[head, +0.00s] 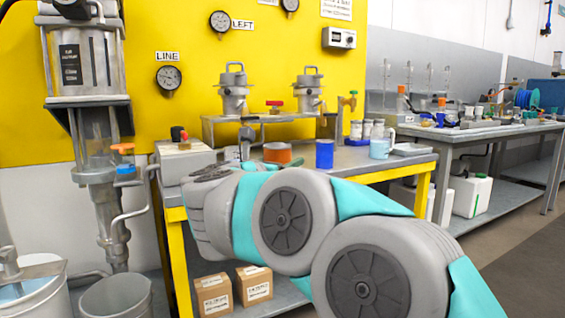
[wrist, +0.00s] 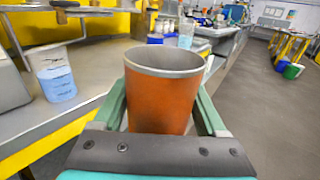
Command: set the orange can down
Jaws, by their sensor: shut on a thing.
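The orange can (wrist: 165,100) is an open-topped cylinder with a grey rim and stands upright in the wrist view. My gripper (wrist: 162,112) is shut on it, with a green finger along each side. The can's base is hidden behind the gripper body. In the head view the orange can (head: 277,152) shows partly, behind my arm, near the front of the yellow-legged bench (head: 385,168). I cannot tell whether it touches the bench top.
A blue can (head: 324,154) and a beaker of blue liquid (head: 379,147) stand on the bench right of the orange can. White-capped jars (head: 367,130) stand behind. A grey box (head: 184,160) is at the bench's left end.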

